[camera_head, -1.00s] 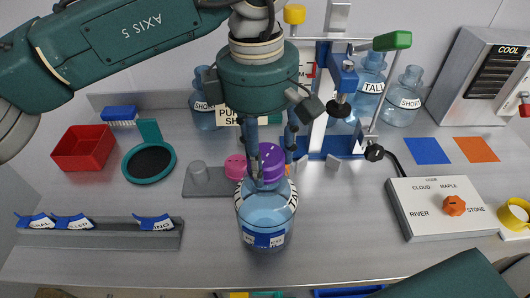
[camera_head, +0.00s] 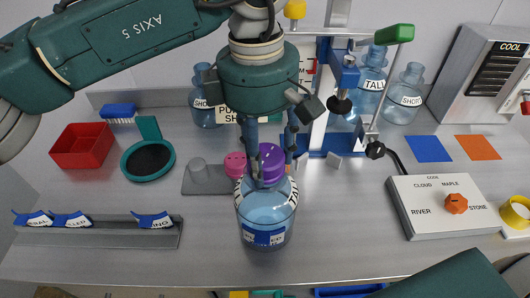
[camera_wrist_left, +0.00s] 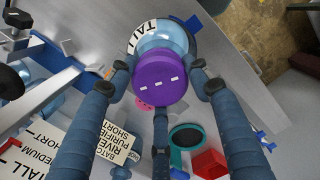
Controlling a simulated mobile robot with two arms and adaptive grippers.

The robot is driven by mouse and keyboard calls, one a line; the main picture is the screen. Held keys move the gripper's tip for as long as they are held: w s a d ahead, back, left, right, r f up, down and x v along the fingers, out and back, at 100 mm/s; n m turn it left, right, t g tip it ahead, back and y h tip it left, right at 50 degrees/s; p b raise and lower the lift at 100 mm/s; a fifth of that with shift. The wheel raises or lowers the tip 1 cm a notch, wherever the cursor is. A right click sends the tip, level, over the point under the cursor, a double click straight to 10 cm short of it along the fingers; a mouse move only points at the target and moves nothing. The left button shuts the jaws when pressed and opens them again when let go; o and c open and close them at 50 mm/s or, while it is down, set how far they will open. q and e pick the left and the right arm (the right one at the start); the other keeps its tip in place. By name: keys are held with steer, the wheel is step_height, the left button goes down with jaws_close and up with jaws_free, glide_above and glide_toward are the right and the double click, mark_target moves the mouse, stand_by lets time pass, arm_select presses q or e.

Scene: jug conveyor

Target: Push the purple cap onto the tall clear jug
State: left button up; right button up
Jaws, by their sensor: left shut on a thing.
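The purple cap (camera_head: 271,160) is at the top of the tall clear jug (camera_head: 265,217), which stands upright near the front of the bench. The jug has a white band reading TALL and a blue label low on its front. My left gripper (camera_head: 270,178) points down from above, its fingers shut around the cap. In the left wrist view the cap (camera_wrist_left: 160,80) sits between the fingers, over the jug's shoulder (camera_wrist_left: 163,40). I cannot tell whether the cap is fully seated, as fingers hide its lower edge. My right gripper is not in view.
A grey cap holder (camera_head: 205,181) with a pink cap (camera_head: 236,165) is left of the jug. A blue press frame (camera_head: 316,142) stands behind, with other jugs (camera_head: 402,95) nearby. A control box (camera_head: 450,212) is at right.

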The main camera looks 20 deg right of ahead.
arm_select(q)
steer(key=o, duration=1.4)
steer(key=shift+r+p, duration=2.75)
steer(key=shift+r, duration=1.3)
